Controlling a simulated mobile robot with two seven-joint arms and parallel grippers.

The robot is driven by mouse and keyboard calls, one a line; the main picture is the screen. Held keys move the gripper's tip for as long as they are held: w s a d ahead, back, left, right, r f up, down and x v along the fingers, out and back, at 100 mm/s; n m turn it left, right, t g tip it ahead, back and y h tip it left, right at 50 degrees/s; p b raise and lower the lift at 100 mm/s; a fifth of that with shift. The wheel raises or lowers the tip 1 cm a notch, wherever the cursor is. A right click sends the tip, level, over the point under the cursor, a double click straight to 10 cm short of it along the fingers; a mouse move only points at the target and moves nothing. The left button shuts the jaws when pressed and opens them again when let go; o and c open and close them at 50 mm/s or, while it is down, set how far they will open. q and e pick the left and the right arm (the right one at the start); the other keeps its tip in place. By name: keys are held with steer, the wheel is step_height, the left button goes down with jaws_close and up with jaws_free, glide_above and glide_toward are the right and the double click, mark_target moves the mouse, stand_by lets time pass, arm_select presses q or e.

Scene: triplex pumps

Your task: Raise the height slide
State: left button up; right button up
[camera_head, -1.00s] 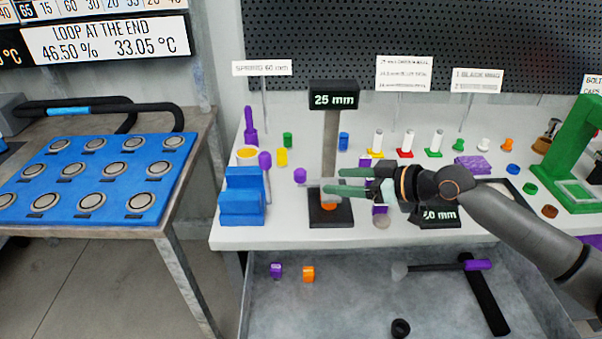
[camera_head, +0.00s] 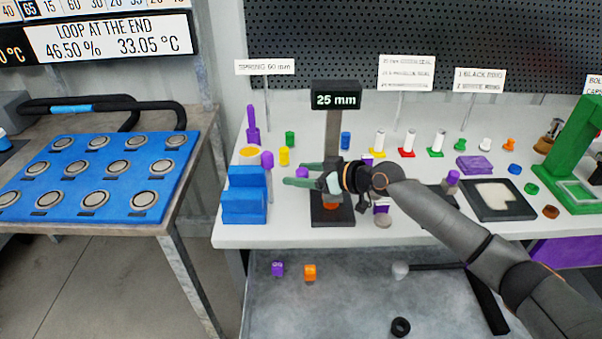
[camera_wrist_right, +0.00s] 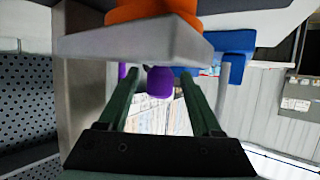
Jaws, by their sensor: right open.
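The height gauge has a grey post (camera_head: 332,128), a black base (camera_head: 331,208) and a display (camera_head: 336,100) reading 25 mm. Its slide is low on the post, mostly hidden behind my right gripper. The slide's purple knob (camera_head: 302,173) shows left of the post. My right gripper (camera_head: 294,174) is open, its green fingers level with the knob, one above and one below in the picture. In the right wrist view a purple knob (camera_wrist_right: 160,82) shows between the open fingers (camera_wrist_right: 158,76), with a grey slab (camera_wrist_right: 130,47) and orange part across them. Contact is unclear. My left gripper is out of view.
A blue stepped block (camera_head: 243,200) stands close left of the gauge. Purple and yellow pieces and several small coloured parts stand behind. A blue plate (camera_head: 95,180) with round discs is on the left table.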

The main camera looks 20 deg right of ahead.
steer(key=shift+c, duration=0.3)
jaws_close()
stand_by(0.4)
stand_by(0.8)
